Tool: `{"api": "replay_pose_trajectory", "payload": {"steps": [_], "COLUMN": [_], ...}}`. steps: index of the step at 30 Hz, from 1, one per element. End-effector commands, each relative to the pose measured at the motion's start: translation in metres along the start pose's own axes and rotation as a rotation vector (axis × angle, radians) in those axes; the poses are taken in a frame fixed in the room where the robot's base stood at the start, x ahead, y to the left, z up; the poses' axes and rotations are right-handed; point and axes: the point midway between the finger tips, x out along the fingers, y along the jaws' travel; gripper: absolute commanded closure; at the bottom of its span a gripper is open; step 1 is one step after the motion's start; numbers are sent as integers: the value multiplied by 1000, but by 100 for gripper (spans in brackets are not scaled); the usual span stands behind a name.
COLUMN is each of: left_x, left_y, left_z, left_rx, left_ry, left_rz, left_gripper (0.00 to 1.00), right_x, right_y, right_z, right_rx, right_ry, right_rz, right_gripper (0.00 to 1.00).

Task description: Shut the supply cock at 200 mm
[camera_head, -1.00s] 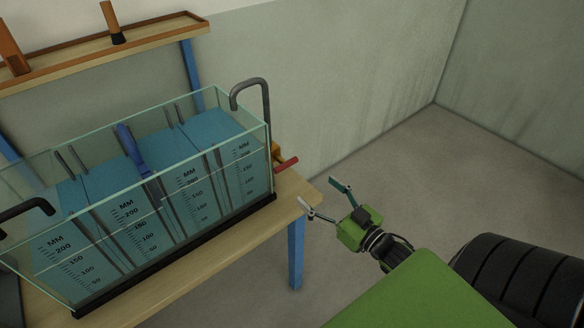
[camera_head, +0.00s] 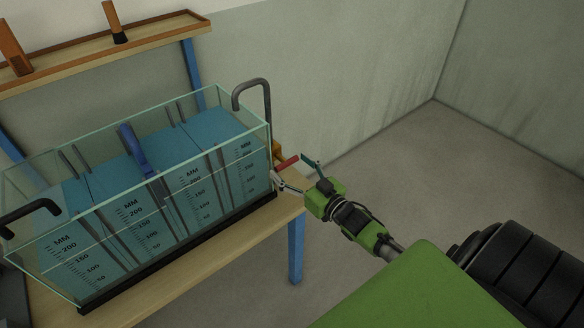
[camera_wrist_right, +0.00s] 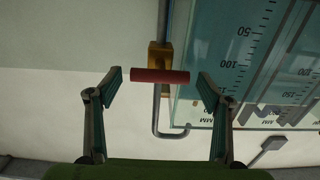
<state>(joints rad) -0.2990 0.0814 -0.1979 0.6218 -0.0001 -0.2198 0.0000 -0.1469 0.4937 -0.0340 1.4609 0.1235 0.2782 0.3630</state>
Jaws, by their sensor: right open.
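The supply cock (camera_head: 278,151) is a brass-coloured body with a red bar handle (camera_head: 287,162) at the right end of the glass flume (camera_head: 150,215). In the right wrist view the red handle (camera_wrist_right: 160,76) lies crosswise in front of the brass body (camera_wrist_right: 160,56). My right gripper (camera_head: 291,168) is open, with its fingertips on either side of the handle; I cannot tell whether they touch it. The flume holds blue water (camera_head: 205,130) and has several MM scales (camera_head: 190,190) on its front glass. My left gripper is not in view.
A grey bent pipe (camera_head: 266,105) rises at the flume's right end, and a dark pipe (camera_head: 30,208) hooks over its left end. A blue handle (camera_head: 133,145) stands inside. The wooden table (camera_head: 240,232) ends just right of the cock.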

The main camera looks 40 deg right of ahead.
Motion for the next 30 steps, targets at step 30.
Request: {"api": "replay_pose_trajectory", "payload": {"steps": [30], "left_x": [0], "left_y": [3], "left_z": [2], "left_rx": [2], "left_ry": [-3], "left_rz": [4], "left_gripper": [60], "right_x": [0], "right_y": [0], "right_z": [0], "right_rx": [-348], "right_ry": [0], "right_rz": [0], "right_gripper": [66]}}
